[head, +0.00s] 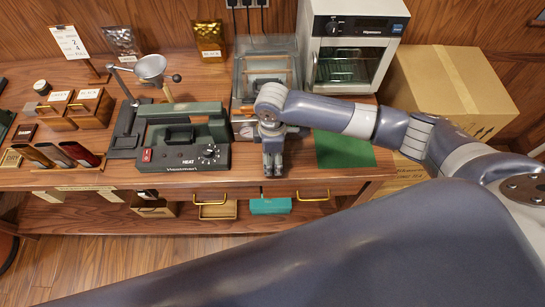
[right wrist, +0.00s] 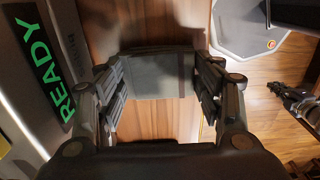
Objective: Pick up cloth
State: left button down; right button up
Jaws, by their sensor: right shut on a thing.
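My right gripper (head: 272,168) points down over the front part of the wooden bench, just right of the press marked HEAT. In the right wrist view my right gripper (right wrist: 161,88) has its fingers on both sides of a flat grey-green piece, which looks like the cloth (right wrist: 158,77). It is shut on this piece, which spans from finger to finger. In the head view the gripper hides most of it, and I cannot make out its full shape.
The press (head: 183,138) stands close left of the gripper. A clear-lidded box (head: 267,68) and a white oven (head: 350,42) stand behind. A green mat (head: 343,150) lies to the right on the bench (head: 235,178). Cardboard boxes (head: 455,85) are at the right.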

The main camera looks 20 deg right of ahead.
jog(key=shift+r, duration=0.25)
jog(key=shift+w+r+b, duration=0.1)
jog(key=shift+r+b, duration=0.25)
jog(key=shift+b, duration=0.05)
notch_tip(320, 180, up, 2)
jog(key=shift+r+b, duration=0.1)
jog(key=shift+b, duration=0.45)
pick_arm(q)
jog(key=f+b, duration=0.3)
jog(key=f, duration=0.2)
jog(key=shift+w+f+b, duration=0.2)
jog(key=shift+f+b, duration=0.15)
jog(key=shift+b, duration=0.05)
pick_arm(e)
jog(key=s+a+r, duration=0.1)
jog(key=s+a, duration=0.9)
jog(key=a, duration=0.2)
jog(key=shift+s+r, duration=0.3)
jog(key=shift+s, duration=0.1)
